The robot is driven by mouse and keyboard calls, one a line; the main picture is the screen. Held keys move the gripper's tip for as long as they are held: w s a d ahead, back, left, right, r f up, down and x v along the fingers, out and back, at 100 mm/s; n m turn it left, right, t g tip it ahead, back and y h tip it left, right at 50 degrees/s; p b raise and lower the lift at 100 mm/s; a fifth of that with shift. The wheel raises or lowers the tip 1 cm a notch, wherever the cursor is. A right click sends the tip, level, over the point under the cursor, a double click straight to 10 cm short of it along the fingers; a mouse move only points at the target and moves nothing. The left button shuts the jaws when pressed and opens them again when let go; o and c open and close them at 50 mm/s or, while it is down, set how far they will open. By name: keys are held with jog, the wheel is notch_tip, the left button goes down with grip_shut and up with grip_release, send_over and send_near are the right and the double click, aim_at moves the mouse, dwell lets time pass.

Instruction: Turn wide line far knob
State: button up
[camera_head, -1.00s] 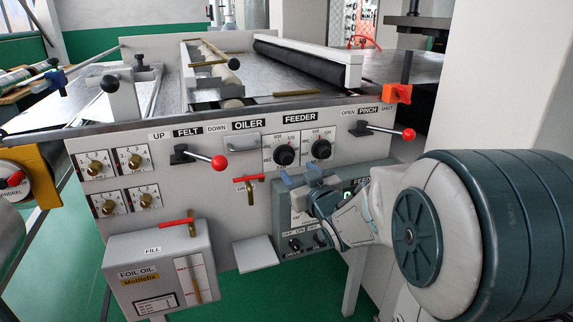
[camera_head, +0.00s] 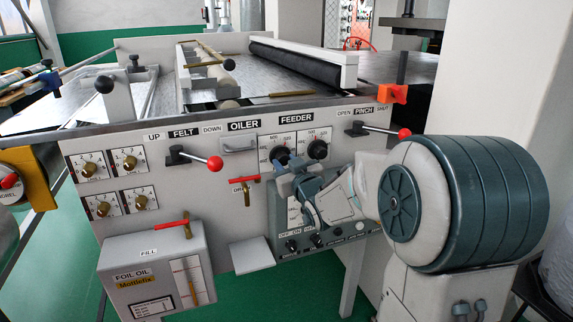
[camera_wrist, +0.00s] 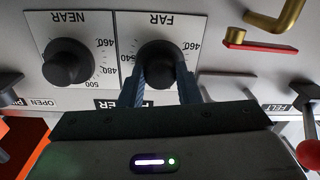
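The far knob (camera_wrist: 160,64) is a round black knob on a white dial plate labelled FAR, upside down in the wrist view. In the head view it is the left feeder knob (camera_head: 280,155), partly behind my gripper (camera_head: 291,167). In the wrist view my gripper (camera_wrist: 161,80) has its two blue-grey fingers apart, with the tips at either side of the knob's lower part. I cannot tell whether they touch it. The knob's pointer mark is not clear. The near knob (camera_wrist: 67,61) is beside it, left in the wrist view.
A red-tipped felt lever (camera_head: 216,163) and a red-handled brass valve (camera_head: 245,188) lie left of my gripper. The pinch lever (camera_head: 403,133) is to the right. A grey control box (camera_head: 290,245) juts out below, and the foil oil box (camera_head: 155,270) stands lower left.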

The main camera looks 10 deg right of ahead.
jog(key=shift+f+n+b, duration=0.1)
jog(key=shift+n+b, duration=0.2)
jog(key=shift+b, duration=0.1)
jog(key=n+b, duration=0.2)
jog(key=b, duration=0.1)
jog(key=shift+f, duration=0.1)
jog(key=n+b, duration=0.2)
jog(key=shift+b, duration=0.4)
jog(key=shift+r+n+b, duration=0.2)
jog(key=shift+n+b, duration=0.85)
jog(key=shift+n, duration=0.25)
jog(key=o, duration=1)
jog(key=s+p, duration=0.1)
jog(key=s, duration=0.3)
jog(key=s+d, duration=0.1)
jog(key=s, duration=0.4)
jog(key=s+d+p, duration=0.1)
jog(key=s, duration=0.3)
jog(key=shift+s+d+r+p, duration=0.2)
jog(key=shift+s+p, duration=0.15)
